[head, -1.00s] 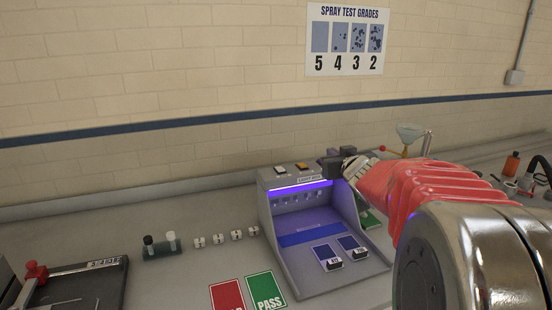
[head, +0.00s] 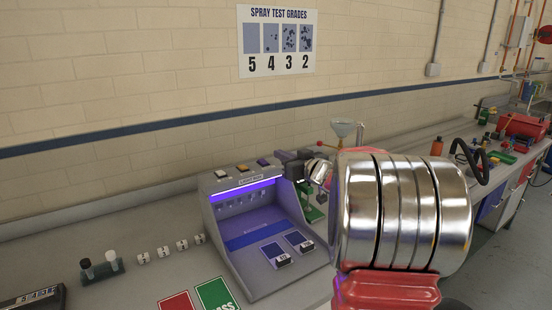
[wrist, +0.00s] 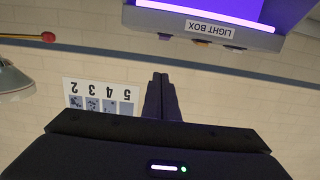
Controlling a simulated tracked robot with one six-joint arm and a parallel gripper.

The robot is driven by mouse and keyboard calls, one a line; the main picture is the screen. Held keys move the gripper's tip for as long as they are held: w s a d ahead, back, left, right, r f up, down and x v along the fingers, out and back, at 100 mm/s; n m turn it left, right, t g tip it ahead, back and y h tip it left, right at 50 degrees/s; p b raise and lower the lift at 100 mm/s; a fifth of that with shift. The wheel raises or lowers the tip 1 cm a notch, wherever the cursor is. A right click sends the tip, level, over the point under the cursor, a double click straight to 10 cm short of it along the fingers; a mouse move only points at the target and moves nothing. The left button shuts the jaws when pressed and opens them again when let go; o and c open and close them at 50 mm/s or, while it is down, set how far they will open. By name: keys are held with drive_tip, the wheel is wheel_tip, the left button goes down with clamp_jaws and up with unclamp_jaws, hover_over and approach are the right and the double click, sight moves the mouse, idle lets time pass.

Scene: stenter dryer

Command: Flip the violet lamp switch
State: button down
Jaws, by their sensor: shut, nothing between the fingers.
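The light box (head: 270,225) stands on the bench, its lamp strip glowing violet. Along its top edge are a white switch (head: 221,173), an orange switch (head: 242,168) and a dark violet switch (head: 263,162) at the right. My gripper (head: 282,155) is shut and empty, just right of the violet switch at the box's top right corner. In the wrist view my shut fingers (wrist: 160,78) point toward the box, with a gap visible below the violet switch (wrist: 165,37). Contact with the switch is not seen. Its lever position is too small to tell.
A funnel (head: 344,129) and a red-tipped stick stand behind my arm. Small white cubes (head: 163,252) and two vials (head: 98,266) lie left of the box. The red and green cards (head: 216,294) lie in front. The wall (head: 120,100) is close behind.

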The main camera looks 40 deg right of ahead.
hover_over(266, 166)
drive_tip(key=s, duration=0.1)
drive_tip(key=shift+s+f, duration=0.1)
drive_tip(key=shift+f, duration=0.4)
drive_tip(key=f, duration=0.1)
drive_tip(key=w+f, duration=0.1)
drive_tip(key=shift+f, duration=1)
